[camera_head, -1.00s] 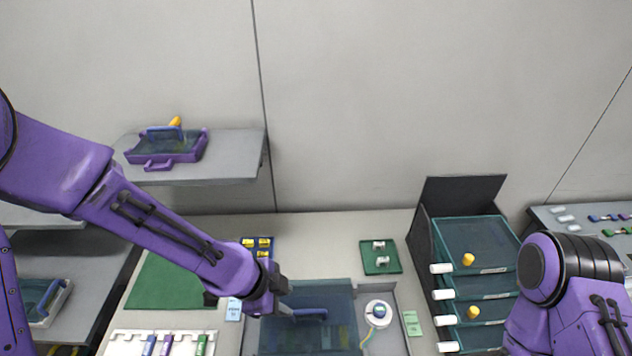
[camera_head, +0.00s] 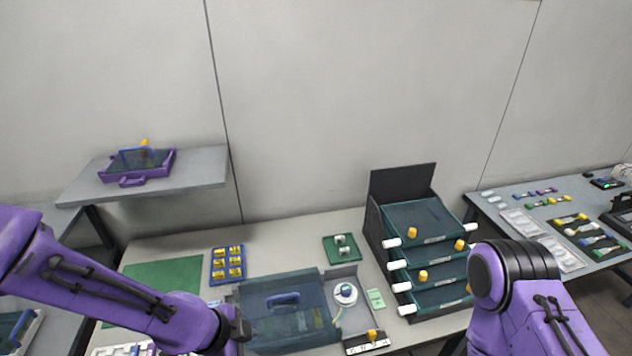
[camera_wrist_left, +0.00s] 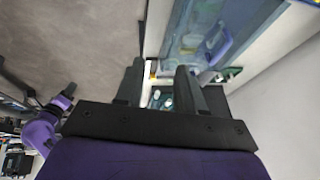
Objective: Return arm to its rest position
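My left arm (camera_head: 110,285) reaches in from the left, and its gripper (camera_head: 240,328) is at the left edge of a case with a translucent dark-blue lid (camera_head: 300,325). The lid is down, and its blue handle (camera_head: 284,299) is to the right of the gripper, apart from it. In the left wrist view the two dark fingers (camera_wrist_left: 158,82) are spread with a gap and hold nothing visible. The blue handle also shows there (camera_wrist_left: 220,48), beyond the right finger. My right arm (camera_head: 520,290) shows at the lower right; its gripper is out of view.
A white reel (camera_head: 346,294) sits beside the lid. A blue tray of yellow parts (camera_head: 212,265), a green mat (camera_head: 165,275) and a green plate (camera_head: 341,257) lie behind. A drawer rack (camera_head: 376,220) stands right. A purple tray (camera_head: 165,163) rests on the left shelf.

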